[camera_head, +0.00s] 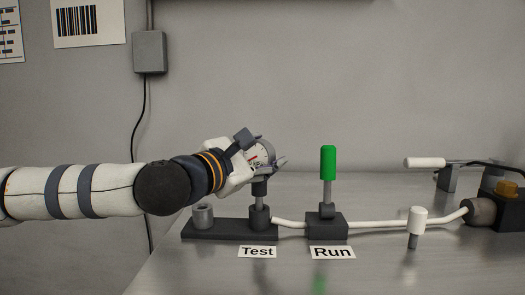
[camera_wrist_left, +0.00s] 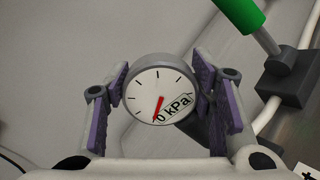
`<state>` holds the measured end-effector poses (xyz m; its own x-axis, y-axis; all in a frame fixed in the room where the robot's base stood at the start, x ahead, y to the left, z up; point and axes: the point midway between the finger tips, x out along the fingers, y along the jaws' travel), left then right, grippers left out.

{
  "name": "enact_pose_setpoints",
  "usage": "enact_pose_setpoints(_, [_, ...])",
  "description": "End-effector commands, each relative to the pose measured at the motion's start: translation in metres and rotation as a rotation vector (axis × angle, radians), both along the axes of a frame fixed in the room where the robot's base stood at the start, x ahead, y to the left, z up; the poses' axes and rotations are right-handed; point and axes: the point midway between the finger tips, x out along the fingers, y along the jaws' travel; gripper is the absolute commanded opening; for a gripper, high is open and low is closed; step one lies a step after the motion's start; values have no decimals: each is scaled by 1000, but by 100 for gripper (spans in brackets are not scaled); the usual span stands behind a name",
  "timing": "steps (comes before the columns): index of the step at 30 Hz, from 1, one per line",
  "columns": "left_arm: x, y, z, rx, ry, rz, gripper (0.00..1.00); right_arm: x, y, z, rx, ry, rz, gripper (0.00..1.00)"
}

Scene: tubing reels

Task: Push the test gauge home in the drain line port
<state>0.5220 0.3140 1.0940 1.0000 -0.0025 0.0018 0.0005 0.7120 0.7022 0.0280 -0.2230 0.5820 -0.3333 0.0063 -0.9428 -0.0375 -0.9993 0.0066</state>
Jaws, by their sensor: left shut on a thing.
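The round test gauge (camera_head: 262,154) has a white face with a red needle, and its label reads 0 kPa in the left wrist view (camera_wrist_left: 158,97). My left gripper (camera_head: 259,160) is shut on the gauge, with purple finger pads on both sides of its body. The gauge is upright over the port (camera_head: 260,216) behind the "Test" label. Its dark collar stands above the port with a short lighter grey stem between them. How deep the stem sits in the port cannot be told. My right gripper is not in view.
An empty grey socket (camera_head: 203,216) stands at the left of the dark base (camera_head: 225,230). A green-handled valve (camera_head: 328,165) stands right of the gauge by the "Run" label (camera_head: 332,252). White tubing (camera_head: 385,222) runs right to a fitting. A white-capped peg (camera_head: 417,220) stands in front of it.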

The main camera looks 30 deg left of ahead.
Motion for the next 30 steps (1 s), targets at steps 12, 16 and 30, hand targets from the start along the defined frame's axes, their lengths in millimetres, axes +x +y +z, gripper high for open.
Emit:
enact_pose_setpoints(12, [0, 0, -14, 0, 1, 1, 18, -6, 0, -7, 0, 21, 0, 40])
enact_pose_setpoints(16, [0, 0, -18, 0, 1, 1, 18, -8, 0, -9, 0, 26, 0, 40])
enact_pose_setpoints(30, [0, 0, -30, -1, -1, 1, 18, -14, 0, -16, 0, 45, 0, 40])
